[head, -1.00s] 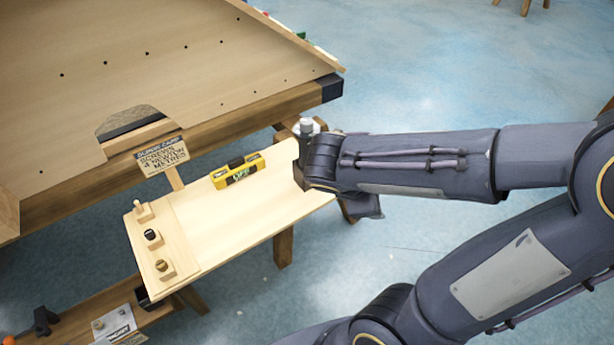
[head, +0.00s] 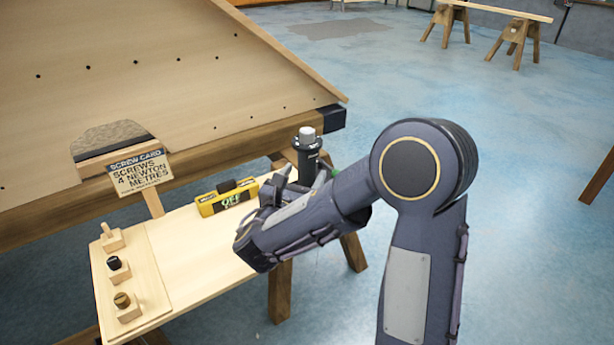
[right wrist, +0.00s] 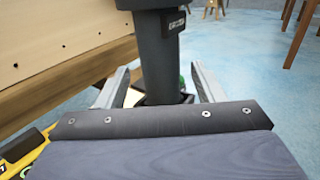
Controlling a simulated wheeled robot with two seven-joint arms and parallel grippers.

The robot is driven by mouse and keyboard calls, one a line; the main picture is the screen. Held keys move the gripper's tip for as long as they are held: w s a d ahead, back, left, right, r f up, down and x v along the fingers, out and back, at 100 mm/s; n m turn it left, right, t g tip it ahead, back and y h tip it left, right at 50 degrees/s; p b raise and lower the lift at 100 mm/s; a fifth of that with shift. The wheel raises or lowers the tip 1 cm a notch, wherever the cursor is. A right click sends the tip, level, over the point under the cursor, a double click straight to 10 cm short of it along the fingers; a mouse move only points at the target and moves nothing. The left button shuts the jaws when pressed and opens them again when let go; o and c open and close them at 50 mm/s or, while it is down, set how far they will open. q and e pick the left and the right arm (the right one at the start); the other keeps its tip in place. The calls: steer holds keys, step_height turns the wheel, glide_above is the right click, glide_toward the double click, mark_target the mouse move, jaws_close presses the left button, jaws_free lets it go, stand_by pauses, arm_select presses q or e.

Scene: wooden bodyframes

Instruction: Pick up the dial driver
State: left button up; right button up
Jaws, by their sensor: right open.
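The dial driver appears to be the dark upright tool with a pale grey cap (head: 307,147) at the right end of the small wooden side table (head: 205,245). My right gripper (head: 298,180) is at its lower part, coming from the front right. In the right wrist view the dark shaft of the driver (right wrist: 163,60) stands between my two open grey fingers (right wrist: 160,88), with a small label on its wider upper body. I see no clear contact of the fingers with it. Its foot is hidden behind my gripper. My left gripper is not in view.
A yellow box with a green display (head: 226,197) lies just left of my gripper. A strip with several small wooden blocks (head: 118,268) is at the table's left. A screw card sign (head: 140,172) stands before the large slanted wooden panel (head: 150,85).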

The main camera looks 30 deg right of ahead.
mark_target(307, 130)
steer(key=shift+x, duration=1.35)
steer(key=c, duration=1.2)
step_height(307, 130, up, 10)
steer(key=p, duration=0.4)
steer(key=shift+r+p, duration=0.25)
steer(key=shift+p, duration=0.15)
steer(key=shift+r+p, duration=4.1)
steer(key=shift+r, duration=0.6)
